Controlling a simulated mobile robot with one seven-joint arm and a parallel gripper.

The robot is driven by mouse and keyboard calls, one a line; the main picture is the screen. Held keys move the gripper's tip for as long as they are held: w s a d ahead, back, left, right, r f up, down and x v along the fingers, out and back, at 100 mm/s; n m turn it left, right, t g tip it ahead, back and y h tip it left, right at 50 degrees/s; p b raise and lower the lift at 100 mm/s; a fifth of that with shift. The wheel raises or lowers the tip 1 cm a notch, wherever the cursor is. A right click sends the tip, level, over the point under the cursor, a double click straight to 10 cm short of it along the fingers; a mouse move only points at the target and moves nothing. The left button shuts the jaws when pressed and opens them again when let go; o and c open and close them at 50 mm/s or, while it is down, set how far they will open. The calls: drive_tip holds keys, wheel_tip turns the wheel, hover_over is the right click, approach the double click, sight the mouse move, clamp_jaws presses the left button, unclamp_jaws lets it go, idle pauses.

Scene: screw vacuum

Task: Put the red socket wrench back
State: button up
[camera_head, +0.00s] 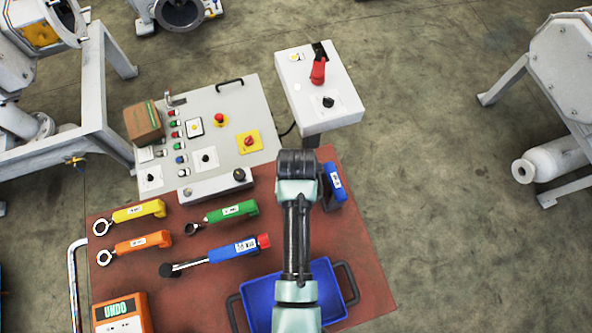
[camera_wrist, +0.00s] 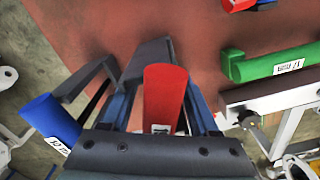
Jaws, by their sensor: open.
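In the wrist view a red handle (camera_wrist: 165,92), which looks like the red socket wrench, lies between the fingers of my gripper (camera_wrist: 168,88). The fingers are open, one on each side of it; I cannot tell if either touches it. Its far end and socket are hidden. In the head view my gripper (camera_head: 297,165) is over the back of the red-brown table (camera_head: 350,258), between the green wrench (camera_head: 231,211) and a blue tool (camera_head: 334,183), and covers the red handle there.
Yellow (camera_head: 138,212) and orange (camera_head: 141,242) wrenches and a blue torque tool (camera_head: 233,250) lie to the left. A blue tray (camera_head: 262,301) is in front. A control panel (camera_head: 232,108) and a white box (camera_head: 318,105) with a red-handled item (camera_head: 318,70) stand behind.

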wheel_tip(320, 180, up, 13)
drive_tip(key=shift+f, duration=0.1)
drive_tip(key=w+r+t, duration=0.6)
drive_tip(key=w+r, duration=0.3)
drive_tip(key=r, duration=0.4)
drive_tip(key=w+r+t, duration=0.7)
drive_tip(key=w+r, duration=0.2)
drive_tip(key=r, duration=0.5)
wheel_tip(320, 180, up, 16)
drive_tip(key=s+t, duration=0.1)
drive_tip(key=t, duration=0.5)
drive_tip(key=s+r+t, duration=0.4)
drive_tip(key=s+r, duration=0.2)
drive_tip(key=r, duration=0.4)
drive_tip(key=s+r+n+t, duration=0.1)
drive_tip(key=s+r+t, duration=0.3)
drive_tip(key=s+r, duration=0.3)
wheel_tip(320, 180, up, 3)
